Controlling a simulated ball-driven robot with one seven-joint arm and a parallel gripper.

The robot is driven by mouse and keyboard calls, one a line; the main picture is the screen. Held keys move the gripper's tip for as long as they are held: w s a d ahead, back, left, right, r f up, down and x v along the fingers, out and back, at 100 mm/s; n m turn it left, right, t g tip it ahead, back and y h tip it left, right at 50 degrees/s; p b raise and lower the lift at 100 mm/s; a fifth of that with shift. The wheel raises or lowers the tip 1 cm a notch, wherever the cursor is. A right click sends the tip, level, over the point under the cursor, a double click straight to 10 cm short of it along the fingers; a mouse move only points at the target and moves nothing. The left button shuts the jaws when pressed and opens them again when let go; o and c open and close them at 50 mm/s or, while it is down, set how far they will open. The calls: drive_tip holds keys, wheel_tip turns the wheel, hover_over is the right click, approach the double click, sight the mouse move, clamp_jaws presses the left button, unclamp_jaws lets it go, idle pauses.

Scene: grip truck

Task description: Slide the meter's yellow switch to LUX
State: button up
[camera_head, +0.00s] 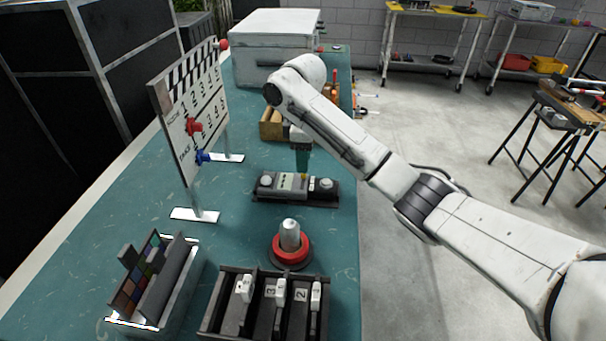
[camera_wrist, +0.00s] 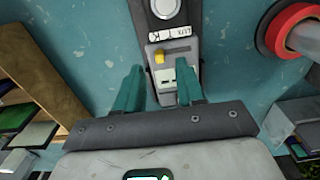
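The meter (camera_head: 292,187) is a grey and black device lying on the teal table, with a round pale dome at one end. It also shows in the wrist view (camera_wrist: 171,57). Its yellow switch (camera_wrist: 159,57) sits toward the left of the meter face, on the K side; the LUX label (camera_wrist: 181,31) is on the right. My gripper (camera_wrist: 159,67) has two green fingers, spread apart with nothing held, pointing at the meter. The switch lies between the fingertip directions, nearer the left one. In the head view my gripper (camera_head: 303,172) is just above the meter; contact cannot be told.
A red-ringed base with a white knob (camera_head: 290,243) stands in front of the meter. A clapperboard (camera_head: 190,110) stands at left. A black slotted tray (camera_head: 262,308) and a colour-chart box (camera_head: 155,283) are at the front. A white case (camera_head: 270,48) is behind.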

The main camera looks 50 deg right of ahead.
sight(304, 175)
drive_tip(key=shift+f, duration=1.8)
drive_tip(key=shift+c, duration=0.3)
clamp_jaws()
